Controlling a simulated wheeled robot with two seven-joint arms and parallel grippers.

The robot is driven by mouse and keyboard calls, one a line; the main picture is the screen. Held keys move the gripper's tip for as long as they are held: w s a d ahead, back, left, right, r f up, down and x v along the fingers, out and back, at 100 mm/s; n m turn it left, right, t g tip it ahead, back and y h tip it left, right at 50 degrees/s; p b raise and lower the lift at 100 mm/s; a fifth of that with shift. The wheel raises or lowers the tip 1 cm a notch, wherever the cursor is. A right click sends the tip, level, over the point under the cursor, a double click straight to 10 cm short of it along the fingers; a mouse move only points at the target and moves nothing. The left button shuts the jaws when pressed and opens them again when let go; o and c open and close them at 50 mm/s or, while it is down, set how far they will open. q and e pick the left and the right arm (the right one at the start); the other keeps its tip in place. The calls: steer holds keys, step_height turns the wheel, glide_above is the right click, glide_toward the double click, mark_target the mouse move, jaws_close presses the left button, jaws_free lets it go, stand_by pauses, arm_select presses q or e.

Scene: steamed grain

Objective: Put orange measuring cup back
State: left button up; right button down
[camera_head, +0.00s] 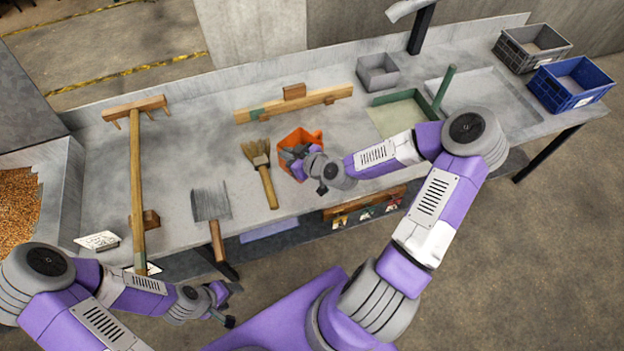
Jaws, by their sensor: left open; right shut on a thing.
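The orange measuring cup (298,137) is on or just above the grey workbench, right of a short brush. My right gripper (294,157) is at the cup's near side and is shut on it. The gripper hides part of the cup, and I cannot tell whether the cup touches the bench. My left gripper (229,302) is open and empty, low in front of the bench's near edge.
On the bench (335,137) lie a brush (262,170), a shovel (211,205), a wooden rake (136,180) and a wooden bar (293,104). A grey box (377,73), green dustpan (402,112) and blue crate (570,82) stand right. Grain (18,205) lies left.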

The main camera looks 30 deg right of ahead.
steer(key=shift+m+h, duration=0.5)
steer(key=d+f, duration=0.1)
steer(key=d+f+b, duration=0.1)
steer(key=f, duration=0.3)
steer(key=shift+d, duration=0.4)
steer(key=shift+f+b, duration=0.8)
steer(key=shift+f, duration=1.6)
steer(key=shift+f, duration=0.15)
steer(key=c, duration=1.3)
jaws_free()
steer(key=shift+o, duration=0.2)
